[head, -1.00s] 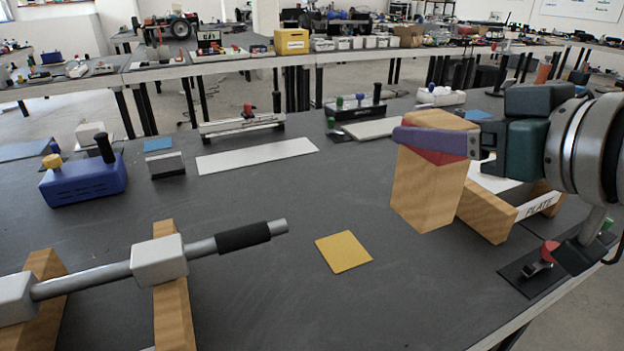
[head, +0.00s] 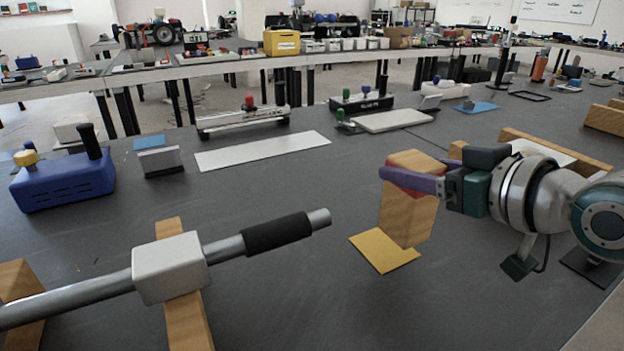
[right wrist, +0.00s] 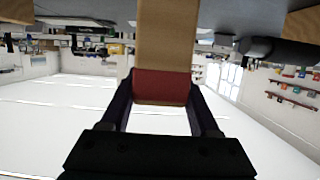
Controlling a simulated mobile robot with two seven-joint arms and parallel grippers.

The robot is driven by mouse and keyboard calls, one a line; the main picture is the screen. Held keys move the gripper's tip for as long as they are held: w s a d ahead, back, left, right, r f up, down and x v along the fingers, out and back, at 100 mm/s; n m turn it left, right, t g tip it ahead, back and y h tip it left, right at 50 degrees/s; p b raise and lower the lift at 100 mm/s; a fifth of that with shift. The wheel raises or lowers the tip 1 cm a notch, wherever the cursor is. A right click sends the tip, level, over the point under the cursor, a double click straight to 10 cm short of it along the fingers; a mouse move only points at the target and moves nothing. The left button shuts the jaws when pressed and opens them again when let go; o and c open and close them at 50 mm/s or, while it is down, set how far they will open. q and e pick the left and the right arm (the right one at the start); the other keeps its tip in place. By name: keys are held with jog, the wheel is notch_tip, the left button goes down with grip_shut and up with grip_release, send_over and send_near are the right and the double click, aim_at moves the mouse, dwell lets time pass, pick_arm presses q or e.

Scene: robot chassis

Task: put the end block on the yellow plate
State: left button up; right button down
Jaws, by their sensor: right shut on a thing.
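The end block is a tall wooden block (head: 408,217) with a red patch, held roughly upright in the head view. My right gripper (head: 410,180) is shut on its upper part. The block also shows between the fingers in the right wrist view (right wrist: 166,40). The yellow plate (head: 382,252) lies flat on the dark table. The block's lower end is in front of the plate's upper right part in the picture and hides some of it. I cannot tell whether the block touches the plate. My left gripper is not in view.
A grey bar with a black grip (head: 276,234) rests on wooden supports at the left, its end pointing towards the plate. A blue box with knobs (head: 64,182) and a white strip (head: 262,149) lie farther back. The table in front of the plate is clear.

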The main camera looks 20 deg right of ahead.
aim_at(408, 203)
pick_arm(q)
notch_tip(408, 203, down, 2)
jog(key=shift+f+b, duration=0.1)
jog(key=shift+b, duration=0.8)
pick_arm(e)
notch_tip(408, 203, down, 4)
jog(key=shift+f, duration=0.25)
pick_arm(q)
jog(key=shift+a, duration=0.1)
pick_arm(e)
jog(key=shift+f, duration=0.2)
jog(key=shift+w, duration=0.1)
jog(key=shift+f, duration=0.15)
jog(key=shift+c, duration=0.6)
grip_release()
